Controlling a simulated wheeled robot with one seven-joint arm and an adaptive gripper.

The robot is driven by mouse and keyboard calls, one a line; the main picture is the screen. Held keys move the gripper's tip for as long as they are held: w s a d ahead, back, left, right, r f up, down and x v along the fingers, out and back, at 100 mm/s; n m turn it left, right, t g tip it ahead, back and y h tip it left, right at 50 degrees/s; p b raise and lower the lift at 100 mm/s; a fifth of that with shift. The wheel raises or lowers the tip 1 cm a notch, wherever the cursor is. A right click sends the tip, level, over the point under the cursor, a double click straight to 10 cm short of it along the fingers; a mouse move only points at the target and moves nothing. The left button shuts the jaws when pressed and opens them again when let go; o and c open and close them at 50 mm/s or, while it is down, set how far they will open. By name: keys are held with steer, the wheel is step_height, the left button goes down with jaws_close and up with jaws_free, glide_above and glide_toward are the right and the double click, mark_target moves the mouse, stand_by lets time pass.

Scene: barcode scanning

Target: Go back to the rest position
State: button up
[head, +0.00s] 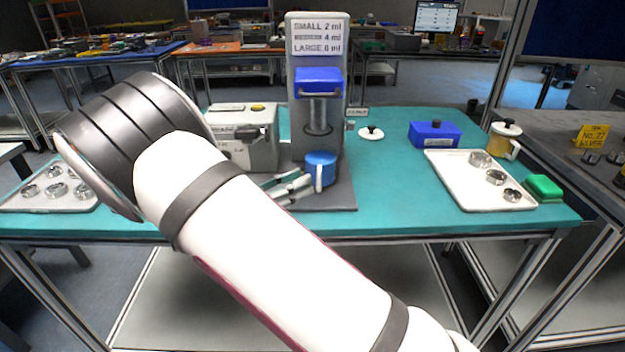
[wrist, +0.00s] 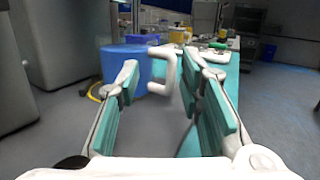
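My gripper (head: 292,188) reaches in from the left, low beside a blue mug (head: 320,165) with a pale handle. The mug stands upright on the grey base of a dispensing machine (head: 304,130), below its metal nozzle. In the wrist view, my gripper (wrist: 163,70) has its teal-padded fingers spread apart. The mug (wrist: 122,64) is ahead and to the left, and its white handle (wrist: 160,84) shows in the gap between the fingers. The fingers do not look closed on the handle. My white arm crosses the head view and hides part of the table.
The teal table (head: 390,190) has open room right of the machine. A grey box (head: 243,150) stands close left of the machine. A white tray (head: 455,170), a blue box (head: 434,134), a yellow mug (head: 502,142) and a green block (head: 543,187) are at right. Another tray (head: 30,204) is left.

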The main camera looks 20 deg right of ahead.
steer(key=shift+n, duration=0.3)
steer(key=v, duration=0.3)
steer(key=s+v, duration=0.1)
steer(key=v, duration=0.1)
steer(key=shift+f, duration=0.35)
steer(key=shift+s+a+r+p, duration=0.3)
steer(key=shift+s+r+p, duration=0.15)
steer(key=shift+r+p, duration=0.3)
steer(key=s+d+r+m+g+y+p, duration=0.4)
steer(key=s+d+r+m+g+y, duration=0.2)
steer(key=s+d+r+m+y, duration=0.55)
steer(key=s+a+r+m+t+y+p, duration=0.1)
steer(key=s+r+m+t+y, duration=0.1)
steer(key=s, duration=0.5)
steer(key=s+a+r+m+t+y+p, duration=0.1)
steer(key=s+r+m+t+y, duration=0.1)
steer(key=s, duration=0.4)
steer(key=s+a+r+m+t+y+p, duration=0.1)
steer(key=s+r+m+t+y, duration=0.1)
steer(key=s, duration=0.5)
steer(key=r+m+y, duration=0.1)
steer(key=m+y, duration=0.1)
steer(key=m, duration=0.1)
steer(key=shift+s+m+t, duration=0.35)
steer(key=shift+t, duration=0.05)
steer(key=shift+o, duration=0.2)
